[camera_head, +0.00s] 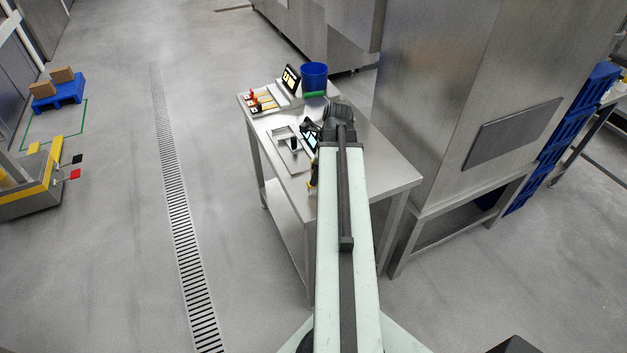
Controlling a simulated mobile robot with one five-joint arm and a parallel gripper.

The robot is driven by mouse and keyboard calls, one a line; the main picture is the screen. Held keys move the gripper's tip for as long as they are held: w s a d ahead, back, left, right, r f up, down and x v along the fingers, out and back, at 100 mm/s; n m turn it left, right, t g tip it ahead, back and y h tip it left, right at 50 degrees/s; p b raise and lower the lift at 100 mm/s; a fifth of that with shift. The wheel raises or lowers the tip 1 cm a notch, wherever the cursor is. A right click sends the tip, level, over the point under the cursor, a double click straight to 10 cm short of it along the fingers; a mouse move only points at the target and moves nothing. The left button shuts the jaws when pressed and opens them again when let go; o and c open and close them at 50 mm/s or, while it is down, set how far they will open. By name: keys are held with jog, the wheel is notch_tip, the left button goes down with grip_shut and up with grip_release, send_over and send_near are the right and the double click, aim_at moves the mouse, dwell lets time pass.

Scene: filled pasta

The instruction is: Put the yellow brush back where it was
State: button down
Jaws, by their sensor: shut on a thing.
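My gripper (329,127) is at the far end of my arm, over the steel table. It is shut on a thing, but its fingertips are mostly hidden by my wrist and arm. A small yellow and dark piece (313,181) shows at the left edge of my arm and looks like part of the yellow brush. Its contact with the fingers is hidden. A white rack (243,97) with several small red, yellow and dark items stands at the table's back left corner. Its single slots are too small to tell apart.
The steel table (398,172) also bears a blue bucket (314,76), a black display (291,78), a green item (314,95) and a shallow metal tray (281,131). A tall steel cabinet (450,90) stands close on the right.

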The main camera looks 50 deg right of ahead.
jog(key=shift+x, duration=0.85)
jog(key=shift+s+r, duration=0.1)
jog(key=shift+r, duration=0.2)
jog(key=shift+f, duration=0.25)
jog(key=c, duration=1.2)
grip_release()
jog(key=shift+r, duration=0.15)
jog(key=p+v, duration=1.1)
jog(key=v, duration=0.1)
jog(key=shift+r+p, duration=0.1)
jog(key=shift+p, duration=0.3)
